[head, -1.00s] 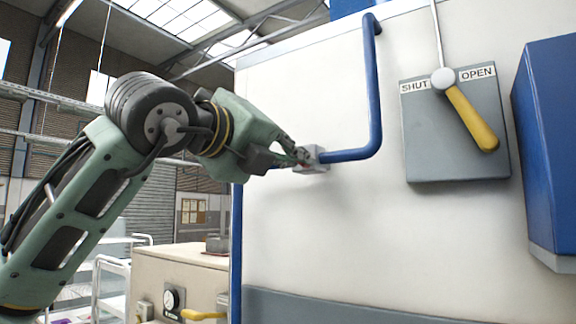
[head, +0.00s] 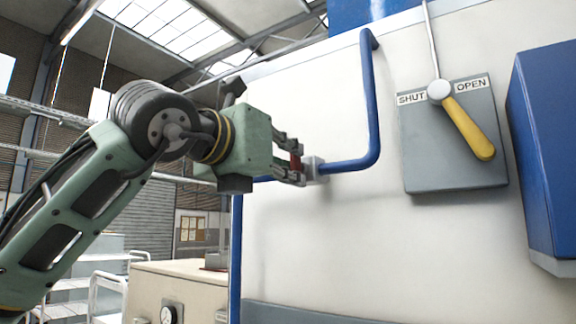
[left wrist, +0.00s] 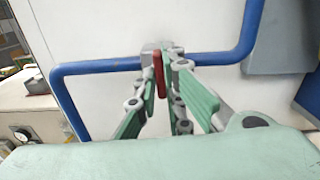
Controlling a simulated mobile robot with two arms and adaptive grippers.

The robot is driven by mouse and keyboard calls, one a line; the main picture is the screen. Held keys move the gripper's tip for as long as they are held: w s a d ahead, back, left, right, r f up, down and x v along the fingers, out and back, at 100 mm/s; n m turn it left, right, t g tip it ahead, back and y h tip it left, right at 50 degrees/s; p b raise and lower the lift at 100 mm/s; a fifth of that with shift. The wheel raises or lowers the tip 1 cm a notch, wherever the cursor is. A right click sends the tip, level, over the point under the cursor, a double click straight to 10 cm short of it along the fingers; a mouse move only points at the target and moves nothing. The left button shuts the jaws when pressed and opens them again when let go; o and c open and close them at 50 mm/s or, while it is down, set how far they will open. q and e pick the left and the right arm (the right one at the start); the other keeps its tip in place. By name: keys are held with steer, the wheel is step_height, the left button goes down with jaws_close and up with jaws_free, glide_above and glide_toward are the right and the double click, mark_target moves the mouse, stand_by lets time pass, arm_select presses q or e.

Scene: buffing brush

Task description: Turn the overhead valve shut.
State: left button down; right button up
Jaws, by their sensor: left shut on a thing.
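The valve has a grey body (head: 315,168) on a blue pipe that runs across a white cabinet wall. Its small red handle (head: 296,161) sticks out from the body. My left gripper (head: 293,160) is shut on the red handle, coming in from the left. In the left wrist view the red handle (left wrist: 159,75) stands upright between the fingers, in front of the grey body (left wrist: 154,46). The fingers hide part of the valve. My right gripper is not in view.
Right of the pipe (head: 374,110), a grey panel (head: 425,165) marked SHUT and OPEN carries a yellow lever (head: 468,128) slanting down to the right. A blue box (head: 550,130) juts out at far right. A beige cabinet with a gauge (head: 170,314) stands low at left.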

arm_select(q)
steer(key=shift+f+m, duration=0.25)
steer(key=shift+m, duration=0.15)
steer(key=c, duration=1.9)
jaws_free()
steer(key=shift+r, duration=0.2)
steer(key=shift+o, duration=0.2)
steer(key=v, duration=1.2)
